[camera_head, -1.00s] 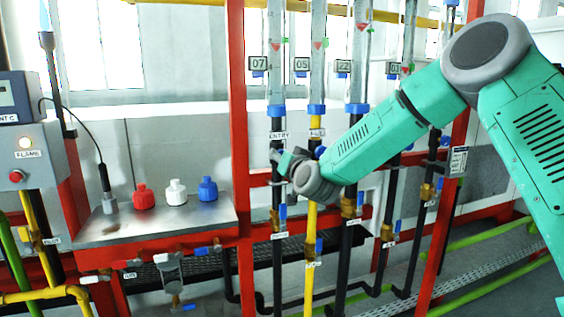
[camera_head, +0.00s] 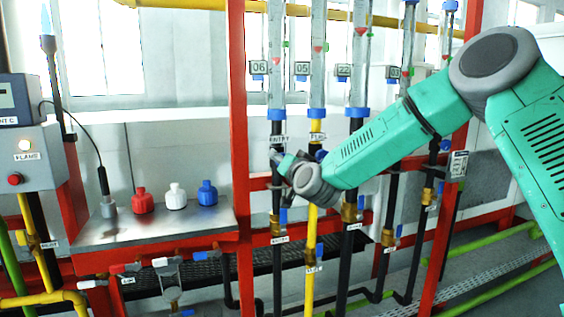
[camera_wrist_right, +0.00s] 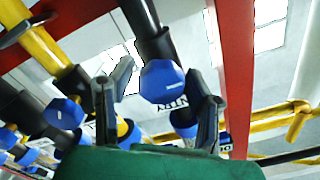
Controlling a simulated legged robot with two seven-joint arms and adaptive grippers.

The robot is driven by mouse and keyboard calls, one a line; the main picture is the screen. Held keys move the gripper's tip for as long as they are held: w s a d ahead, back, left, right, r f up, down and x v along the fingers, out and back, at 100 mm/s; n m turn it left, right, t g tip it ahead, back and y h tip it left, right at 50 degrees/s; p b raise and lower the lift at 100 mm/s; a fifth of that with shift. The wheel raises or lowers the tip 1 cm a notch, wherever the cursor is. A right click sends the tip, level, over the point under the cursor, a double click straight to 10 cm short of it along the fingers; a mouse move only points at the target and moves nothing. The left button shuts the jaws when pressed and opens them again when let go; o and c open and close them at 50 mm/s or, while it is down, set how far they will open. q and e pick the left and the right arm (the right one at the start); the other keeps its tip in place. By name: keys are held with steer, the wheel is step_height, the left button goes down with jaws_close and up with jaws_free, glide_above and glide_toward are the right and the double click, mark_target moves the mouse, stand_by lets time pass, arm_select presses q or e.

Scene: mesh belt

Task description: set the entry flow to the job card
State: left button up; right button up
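The entry flow tube (camera_head: 276,85) is the leftmost upright tube on the rack, with an ENTRY label (camera_head: 279,140) beneath it. Its small display (camera_head: 259,67) reads 06. My right gripper (camera_head: 275,157) is at the pipe just below the label. In the right wrist view, its two fingers (camera_wrist_right: 160,92) stand apart on either side of a blue knob (camera_wrist_right: 162,82), with a gap visible at the left finger. My left gripper is out of view.
Other tubes stand to the right, with displays reading 05 (camera_head: 302,68), 22 (camera_head: 343,70) and 03 (camera_head: 393,72). Red, white and blue bottles (camera_head: 207,193) stand on a metal shelf (camera_head: 160,235). A red post (camera_head: 239,130) rises just left of the entry tube.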

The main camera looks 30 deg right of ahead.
steer(key=shift+w+f, duration=0.15)
steer(key=shift+d, duration=0.1)
steer(key=v, duration=1.2)
steer(key=shift+d+f, duration=0.1)
steer(key=shift+f, duration=0.05)
